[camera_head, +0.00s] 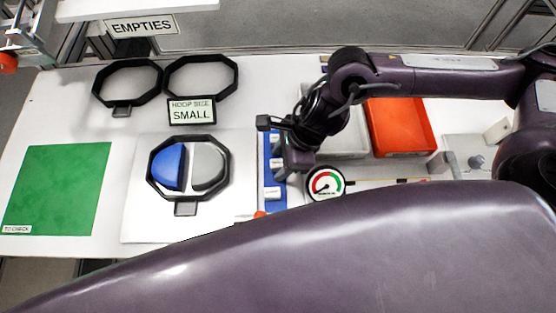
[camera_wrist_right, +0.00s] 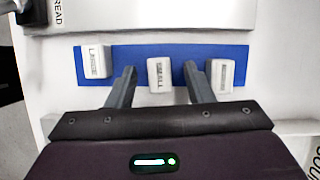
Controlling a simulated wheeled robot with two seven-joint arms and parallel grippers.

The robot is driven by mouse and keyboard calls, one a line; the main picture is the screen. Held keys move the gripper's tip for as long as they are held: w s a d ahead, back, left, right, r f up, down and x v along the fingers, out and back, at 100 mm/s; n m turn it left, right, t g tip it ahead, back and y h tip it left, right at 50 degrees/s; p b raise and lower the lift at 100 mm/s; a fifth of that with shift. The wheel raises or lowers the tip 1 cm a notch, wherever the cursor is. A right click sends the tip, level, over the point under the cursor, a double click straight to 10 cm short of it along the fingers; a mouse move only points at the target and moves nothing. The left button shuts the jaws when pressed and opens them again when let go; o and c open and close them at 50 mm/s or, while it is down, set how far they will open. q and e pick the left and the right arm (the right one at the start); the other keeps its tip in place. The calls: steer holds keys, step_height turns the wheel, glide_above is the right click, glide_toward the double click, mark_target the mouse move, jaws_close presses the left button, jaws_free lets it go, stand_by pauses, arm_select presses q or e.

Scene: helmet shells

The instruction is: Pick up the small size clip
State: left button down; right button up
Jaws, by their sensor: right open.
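A blue strip (camera_wrist_right: 140,52) holds three white clips in a row. The small clip (camera_wrist_right: 160,75) is the middle one, its label reading SMALL. My right gripper (camera_wrist_right: 159,70) is open and empty, with one finger on each side of the small clip in the wrist view. I cannot tell how far above it the fingertips are. In the head view my right gripper (camera_head: 298,163) hangs at the right edge of the blue strip (camera_head: 268,172) and hides part of it.
A white clip labelled LARGE (camera_wrist_right: 95,62) and another white clip (camera_wrist_right: 222,76) flank the fingers closely. In the head view, a dial gauge (camera_head: 325,183) stands just right of the strip. A black hoop (camera_head: 152,160) around blue and grey shells lies left. A red bin (camera_head: 400,125) is behind.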

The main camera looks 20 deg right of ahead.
jaws_close()
stand_by(0.3)
steer(key=shift+r, duration=0.1)
